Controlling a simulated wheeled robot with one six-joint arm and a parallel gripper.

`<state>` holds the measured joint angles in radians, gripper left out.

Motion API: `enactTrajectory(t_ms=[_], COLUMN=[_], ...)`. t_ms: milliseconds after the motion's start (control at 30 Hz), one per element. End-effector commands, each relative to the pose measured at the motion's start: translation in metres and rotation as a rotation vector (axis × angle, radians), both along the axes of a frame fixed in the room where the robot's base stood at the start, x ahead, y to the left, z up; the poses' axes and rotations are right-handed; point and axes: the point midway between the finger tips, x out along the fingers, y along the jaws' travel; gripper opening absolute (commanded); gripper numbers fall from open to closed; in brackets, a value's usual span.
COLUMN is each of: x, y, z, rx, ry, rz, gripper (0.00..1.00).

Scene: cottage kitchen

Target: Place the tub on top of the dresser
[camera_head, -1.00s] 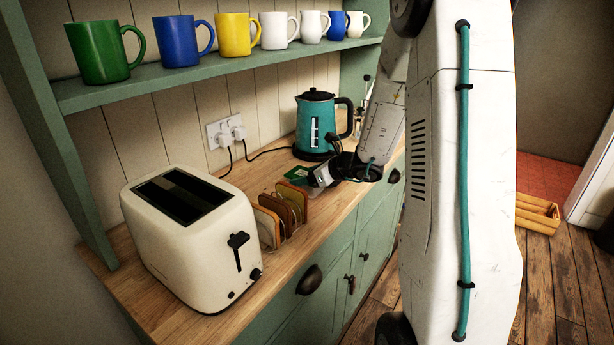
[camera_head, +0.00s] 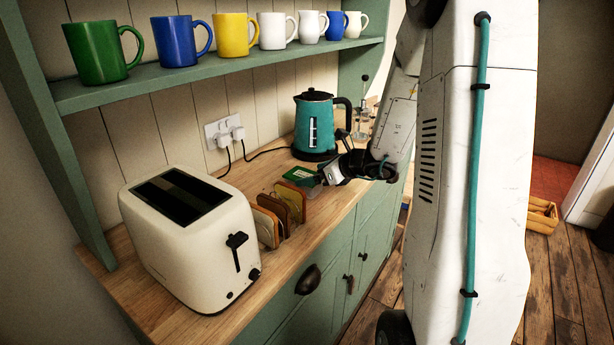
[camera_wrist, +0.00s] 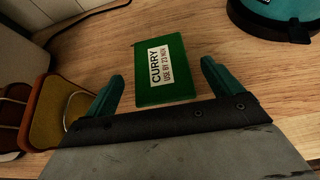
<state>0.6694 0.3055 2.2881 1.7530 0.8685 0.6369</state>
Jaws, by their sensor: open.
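The tub is a green, flat, square-looking box with a white CURRY label. It lies on the dresser worktop (camera_head: 250,290), between the toast rack and the kettle. It shows in the head view (camera_head: 299,175) and, more fully, in the wrist view (camera_wrist: 167,66). My gripper (camera_head: 325,176) is open and empty, just right of the tub in the head view. In the wrist view, my gripper's green fingers (camera_wrist: 163,72) stand apart on either side of the tub's near part. I cannot tell their height above the worktop. The dresser's mug shelf (camera_head: 215,75) is above.
A teal kettle (camera_head: 315,125) stands behind my gripper, close by. A toast rack with slices (camera_head: 282,208) and a cream toaster (camera_head: 190,240) stand to the left. Several mugs (camera_head: 180,40) line the shelf. A wooden crate (camera_head: 541,214) is on the floor.

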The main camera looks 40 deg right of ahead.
Motion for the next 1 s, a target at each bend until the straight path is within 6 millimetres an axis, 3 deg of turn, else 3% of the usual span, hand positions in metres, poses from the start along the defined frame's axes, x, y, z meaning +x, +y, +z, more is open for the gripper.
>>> enactTrajectory(t_ms=[200, 400, 800, 900, 1000], x=[-0.039, -0.062, -0.068, -0.068, -0.07], y=[-0.016, -0.024, -0.025, -0.018, 0.014], z=[0.024, 0.036, 0.04, 0.043, 0.056], rx=[-0.003, -0.001, 0.0, -0.02, -0.101], ry=[-0.003, -0.001, 0.0, -0.003, -0.018], rz=[-0.005, -0.003, 0.0, 0.031, 0.162], gripper=[0.91, 0.91, 0.91, 0.91, 0.91])
